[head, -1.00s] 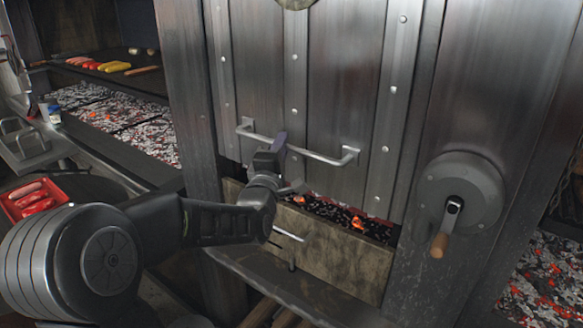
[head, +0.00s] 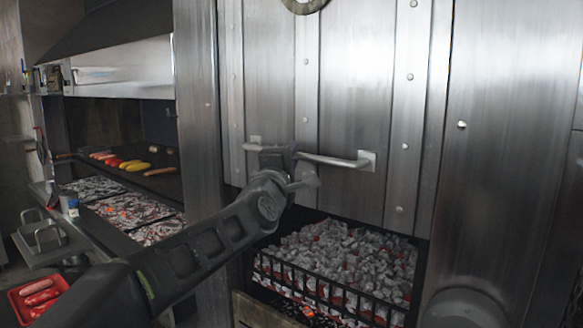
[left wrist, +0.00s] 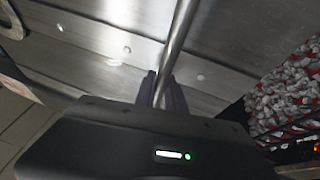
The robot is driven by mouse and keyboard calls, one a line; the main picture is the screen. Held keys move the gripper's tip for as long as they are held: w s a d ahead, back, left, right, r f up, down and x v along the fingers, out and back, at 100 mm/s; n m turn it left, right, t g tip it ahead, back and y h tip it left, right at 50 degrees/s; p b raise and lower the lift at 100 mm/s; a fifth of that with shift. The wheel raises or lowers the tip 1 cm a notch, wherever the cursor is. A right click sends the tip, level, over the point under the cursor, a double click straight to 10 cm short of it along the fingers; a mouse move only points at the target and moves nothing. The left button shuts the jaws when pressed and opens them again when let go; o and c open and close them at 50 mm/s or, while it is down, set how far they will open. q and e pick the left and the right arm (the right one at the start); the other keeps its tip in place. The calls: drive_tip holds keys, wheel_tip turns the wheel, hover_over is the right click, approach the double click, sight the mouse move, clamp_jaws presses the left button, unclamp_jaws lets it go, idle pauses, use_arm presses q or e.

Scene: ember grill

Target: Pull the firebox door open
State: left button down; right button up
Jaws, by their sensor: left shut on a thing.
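The firebox door (head: 345,95) is a riveted metal panel with a horizontal bar handle (head: 335,160). It stands raised, with an opening full of glowing coals (head: 345,262) below its lower edge. My left gripper (head: 278,160) is shut on the handle, left of its middle. In the left wrist view the handle bar (left wrist: 178,40) runs between the two fingers (left wrist: 160,88), with the metal door panel (left wrist: 90,45) behind. My right gripper is not in view.
A black grate (head: 320,290) fronts the coals. A round metal hub (head: 465,308) sits low on the right. A grill with sausages and corn (head: 130,165) and a red tray (head: 38,298) are on the left.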

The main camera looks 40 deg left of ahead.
use_arm(q)
drive_tip(key=shift+r, duration=0.5)
drive_tip(key=c, duration=1.4)
unclamp_jaws()
drive_tip(key=shift+s+f, duration=0.1)
drive_tip(key=shift+f, duration=0.15)
drive_tip(key=b+v, duration=0.2)
drive_tip(key=v, duration=0.5)
drive_tip(key=shift+s+b, duration=0.3)
drive_tip(key=shift+d+f, duration=0.1)
drive_tip(key=shift+d, duration=0.05)
